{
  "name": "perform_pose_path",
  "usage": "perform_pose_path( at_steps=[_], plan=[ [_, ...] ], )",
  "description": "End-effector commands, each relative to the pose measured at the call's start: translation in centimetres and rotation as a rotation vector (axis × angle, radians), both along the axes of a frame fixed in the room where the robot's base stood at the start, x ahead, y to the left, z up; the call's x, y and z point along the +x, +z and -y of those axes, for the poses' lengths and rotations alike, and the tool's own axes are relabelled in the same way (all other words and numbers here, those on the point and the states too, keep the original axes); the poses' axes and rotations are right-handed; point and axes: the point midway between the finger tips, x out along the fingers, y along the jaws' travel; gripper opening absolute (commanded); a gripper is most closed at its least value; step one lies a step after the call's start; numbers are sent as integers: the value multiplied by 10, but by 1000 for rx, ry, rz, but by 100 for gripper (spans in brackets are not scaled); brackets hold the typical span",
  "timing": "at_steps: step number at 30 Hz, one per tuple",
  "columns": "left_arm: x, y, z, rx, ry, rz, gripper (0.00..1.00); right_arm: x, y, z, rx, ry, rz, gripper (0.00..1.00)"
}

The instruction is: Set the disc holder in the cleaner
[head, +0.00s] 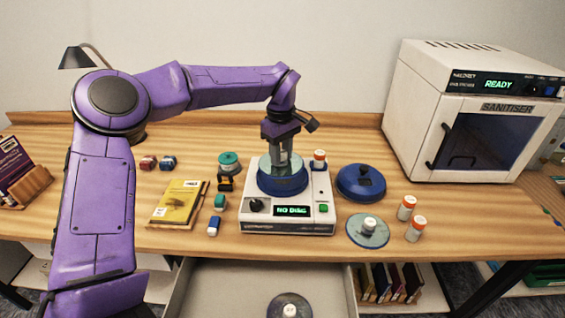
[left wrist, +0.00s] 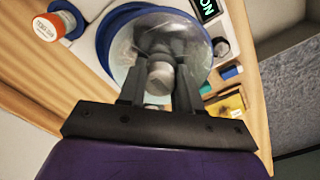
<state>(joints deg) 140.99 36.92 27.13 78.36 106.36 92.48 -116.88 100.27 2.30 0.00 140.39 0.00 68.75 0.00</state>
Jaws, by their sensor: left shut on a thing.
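The cleaner (head: 257,224) is a white machine with a round blue bowl (head: 283,186) on top and a display reading "NO DISC". My left gripper (head: 283,152) is above this bowl, pointing down. In the left wrist view its fingers (left wrist: 160,72) are shut on the pale grey knob (left wrist: 159,82) of the disc holder, with a clear disc (left wrist: 197,42) around it. The disc is over the bowl; whether it touches the bowl I cannot tell. The fingers partly hide the holder. My right gripper is not in view.
A blue lid (head: 361,184) and another disc with a white knob (head: 368,231) lie right of the cleaner. White bottles with orange caps (head: 407,208) stand further right. A sanitiser (head: 470,110) stands at the back right. An open drawer (head: 235,290) is below the table's front edge.

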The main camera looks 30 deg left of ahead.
Motion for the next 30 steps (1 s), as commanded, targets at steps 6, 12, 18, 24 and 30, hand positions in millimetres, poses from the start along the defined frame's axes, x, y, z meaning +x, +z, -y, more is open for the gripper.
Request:
perform_pose_path(
  at_steps=[6,12,18,24,30],
  plan=[
    [26,-38,-15,1,-2,-5,3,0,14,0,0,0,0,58],
    [36,-65,-19,0,-6,-6,3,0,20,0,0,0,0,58],
    [36,-83,-19,-1,-4,-1,3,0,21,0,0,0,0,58],
    [36,-84,-19,-1,-4,-2,3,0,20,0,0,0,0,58],
    [36,-85,-19,-1,-5,-2,59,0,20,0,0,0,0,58]
  ],
)
